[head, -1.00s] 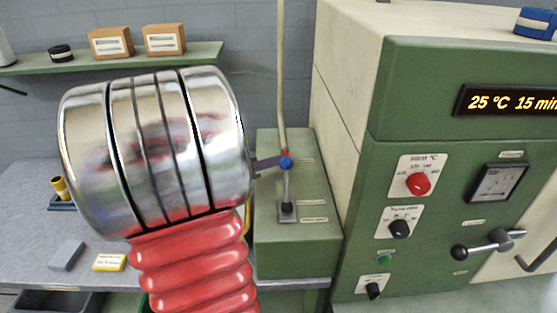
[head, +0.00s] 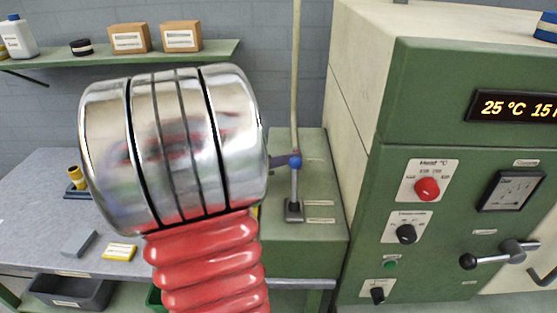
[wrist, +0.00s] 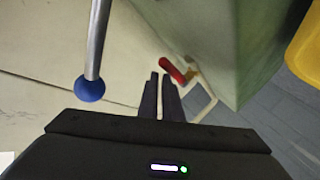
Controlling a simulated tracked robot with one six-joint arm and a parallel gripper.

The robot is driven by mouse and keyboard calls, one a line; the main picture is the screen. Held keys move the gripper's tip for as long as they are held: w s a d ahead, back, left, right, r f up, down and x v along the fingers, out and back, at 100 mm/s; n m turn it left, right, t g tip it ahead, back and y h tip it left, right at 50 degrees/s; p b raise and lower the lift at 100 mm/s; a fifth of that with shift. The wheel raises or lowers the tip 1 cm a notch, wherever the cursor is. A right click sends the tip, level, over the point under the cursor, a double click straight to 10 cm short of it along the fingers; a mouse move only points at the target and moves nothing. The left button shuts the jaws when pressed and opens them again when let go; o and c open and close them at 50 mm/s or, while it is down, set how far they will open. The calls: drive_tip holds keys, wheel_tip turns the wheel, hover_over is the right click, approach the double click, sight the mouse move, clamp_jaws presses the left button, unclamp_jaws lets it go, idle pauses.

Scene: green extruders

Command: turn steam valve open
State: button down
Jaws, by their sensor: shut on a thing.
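The steam valve's red handle (wrist: 172,70) shows in the wrist view, with a brass-coloured part and a pale pipe loop beside it. My gripper (wrist: 163,78) has its two dark fingers almost together, with the red handle at their tips; it is shut on this handle. How much of the handle lies between the fingers is hard to see. In the head view, my large metal and red arm hides the valve, and only a dark sliver of my gripper (head: 281,160) shows beside a blue-knobbed lever.
A green machine (head: 450,230) with dials stands at the right. A shelf (head: 130,60) and a grey bench (head: 40,190) are at the left.

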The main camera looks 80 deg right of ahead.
drive_tip(key=shift+s+a+f, duration=0.35)
drive_tip(key=shift+s+f, duration=0.1)
drive_tip(key=v, duration=1.4)
drive_tip(key=shift+w+d+r, duration=0.35)
drive_tip(key=shift+d+r, duration=0.05)
drive_tip(key=w+a+f+n+t+y, duration=0.4)
drive_tip(key=a+f+n+t+y, duration=0.2)
drive_tip(key=a+f+n, duration=0.6)
drive_tip(key=w+a+r+n+t+y, duration=0.1)
drive_tip(key=w+a+n+t+y, duration=0.2)
drive_tip(key=a, duration=0.4)
drive_tip(key=w+a+r+n+t, duration=0.1)
drive_tip(key=w+a+t, duration=0.2)
drive_tip(key=w+a, duration=0.3)
drive_tip(key=a+r+n+t+y, duration=0.1)
drive_tip(key=a+r+t, duration=0.1)
drive_tip(key=a, duration=0.5)
drive_tip(key=a+r+n+t+y, duration=0.2)
drive_tip(key=a+r, duration=0.3)
drive_tip(key=a, duration=0.2)
drive_tip(key=shift+w+r, duration=0.15)
drive_tip(key=shift+w, duration=0.3)
